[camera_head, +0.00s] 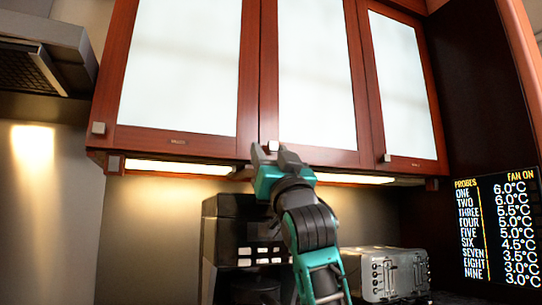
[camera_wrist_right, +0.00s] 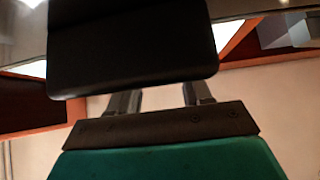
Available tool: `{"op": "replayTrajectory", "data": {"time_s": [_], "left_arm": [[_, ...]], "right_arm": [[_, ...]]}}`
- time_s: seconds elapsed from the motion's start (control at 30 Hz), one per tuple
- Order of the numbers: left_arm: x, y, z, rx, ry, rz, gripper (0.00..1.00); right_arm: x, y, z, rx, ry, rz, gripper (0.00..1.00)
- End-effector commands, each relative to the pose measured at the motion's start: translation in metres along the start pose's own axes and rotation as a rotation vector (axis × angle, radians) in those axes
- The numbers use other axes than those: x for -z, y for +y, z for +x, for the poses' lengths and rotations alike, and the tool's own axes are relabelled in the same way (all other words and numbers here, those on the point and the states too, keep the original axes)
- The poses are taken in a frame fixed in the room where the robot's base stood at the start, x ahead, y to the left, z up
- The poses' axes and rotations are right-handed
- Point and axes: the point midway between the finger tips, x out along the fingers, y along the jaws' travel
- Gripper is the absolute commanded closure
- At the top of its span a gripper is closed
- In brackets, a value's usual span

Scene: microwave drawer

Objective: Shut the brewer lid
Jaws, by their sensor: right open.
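The black brewer (camera_head: 222,235) stands on the counter under the wall cabinets, partly hidden behind my right arm. Its lid cannot be clearly made out in the head view. My right gripper (camera_head: 273,150) is raised above the brewer's right side in the picture, its fingers open and pointing up near the cabinets' lower edge. In the right wrist view, a dark flat slab with rounded corners, likely the brewer lid (camera_wrist_right: 130,45), covers the fingertips of the gripper (camera_wrist_right: 160,97). I cannot tell whether they touch. My left gripper is out of view.
A silver toaster (camera_head: 385,273) stands right of the brewer. Red-framed wall cabinets (camera_head: 252,80) hang low above, close to my right gripper. A range hood (camera_head: 45,55) is at upper left. A display panel with temperatures (camera_head: 497,230) is at the right.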

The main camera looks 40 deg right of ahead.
Motion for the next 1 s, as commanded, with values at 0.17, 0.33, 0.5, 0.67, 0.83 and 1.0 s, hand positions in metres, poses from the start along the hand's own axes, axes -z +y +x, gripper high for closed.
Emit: {"op": "replayTrajectory", "data": {"time_s": [0.17, 0.33, 0.5, 0.67, 0.83, 1.0], "left_arm": [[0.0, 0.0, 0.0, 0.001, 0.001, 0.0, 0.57], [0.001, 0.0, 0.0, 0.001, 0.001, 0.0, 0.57], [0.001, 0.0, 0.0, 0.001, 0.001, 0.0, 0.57], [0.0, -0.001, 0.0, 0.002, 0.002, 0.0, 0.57], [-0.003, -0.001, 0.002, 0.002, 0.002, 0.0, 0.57], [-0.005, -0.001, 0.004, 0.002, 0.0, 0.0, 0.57]], "right_arm": [[0.001, 0.001, 0.0, -0.001, 0.001, -0.001, 0.34], [0.001, 0.001, 0.001, -0.001, 0.001, -0.001, 0.17], [0.001, 0.001, 0.001, -0.001, 0.002, -0.001, 0.15], [0.001, 0.001, -0.001, -0.001, 0.002, -0.001, 0.15], [0.0, 0.0, -0.02, 0.0, 0.002, 0.0, 0.15], [-0.001, 0.0, -0.054, 0.0, 0.0, -0.001, 0.15]]}}
